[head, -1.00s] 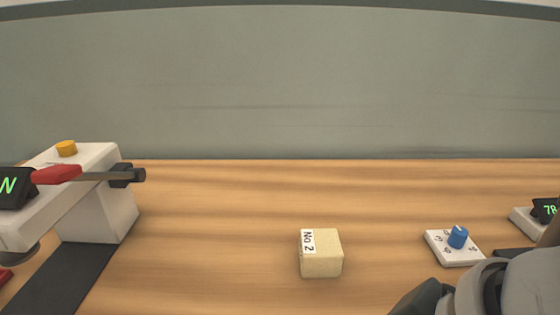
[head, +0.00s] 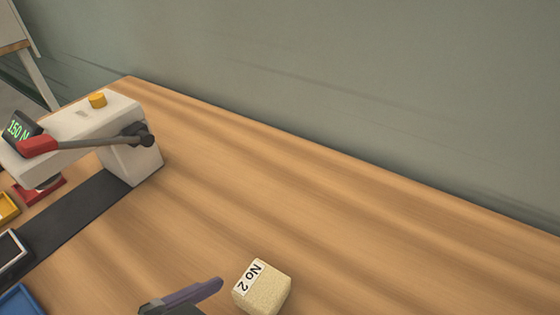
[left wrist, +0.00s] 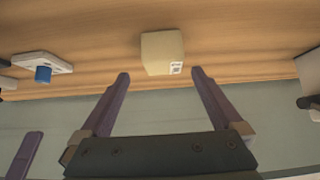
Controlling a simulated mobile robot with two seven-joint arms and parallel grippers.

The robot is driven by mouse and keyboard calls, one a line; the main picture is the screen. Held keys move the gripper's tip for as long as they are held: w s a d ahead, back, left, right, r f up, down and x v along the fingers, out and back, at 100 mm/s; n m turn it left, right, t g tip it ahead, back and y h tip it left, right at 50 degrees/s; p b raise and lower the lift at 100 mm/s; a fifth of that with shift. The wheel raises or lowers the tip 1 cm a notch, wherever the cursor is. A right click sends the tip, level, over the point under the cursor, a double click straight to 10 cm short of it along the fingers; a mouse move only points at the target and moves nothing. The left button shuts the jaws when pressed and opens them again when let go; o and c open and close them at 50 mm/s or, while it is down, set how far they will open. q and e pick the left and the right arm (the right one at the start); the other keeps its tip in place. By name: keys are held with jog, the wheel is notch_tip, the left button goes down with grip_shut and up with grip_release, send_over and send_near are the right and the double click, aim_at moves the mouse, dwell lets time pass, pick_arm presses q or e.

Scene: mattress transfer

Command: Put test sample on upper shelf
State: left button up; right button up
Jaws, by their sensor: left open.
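The test sample, a pale yellow block (head: 262,288) with a white "No 2" label, sits on the wooden table at the lower middle of the head view. It also shows in the left wrist view (left wrist: 160,50), label toward the lower right. My left gripper (left wrist: 160,84) is open and empty, with its purple fingers pointing toward the block and apart from it. In the head view, one purple finger of it (head: 195,295) shows just left of the block. A purple finger (left wrist: 25,155), apparently of my right gripper, shows at the left wrist view's lower left. No upper shelf is in view.
A white press (head: 130,160) with a red-handled lever and a green "150 N" display stands at the left. A yellow tray (head: 8,208) and a blue tray (head: 20,302) are at the left edge. A blue knob (left wrist: 44,74) shows in the left wrist view. The table behind the block is clear.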

aim_at(255, 294)
pick_arm(q)
jog(key=shift+a+b+x, duration=0.25)
jog(key=shift+b+x, duration=0.05)
jog(key=shift+x, duration=0.9)
jog(key=b+x, duration=0.1)
jog(key=x, duration=0.4)
jog(key=shift+w+d+f+b, duration=0.15)
jog(key=shift+w+f+b, duration=0.15)
jog(key=shift+b, duration=0.1)
jog(key=shift+s, duration=0.1)
jog(key=c, duration=1.3)
jog(key=shift+r, duration=0.1)
jog(key=shift+r, duration=0.1)
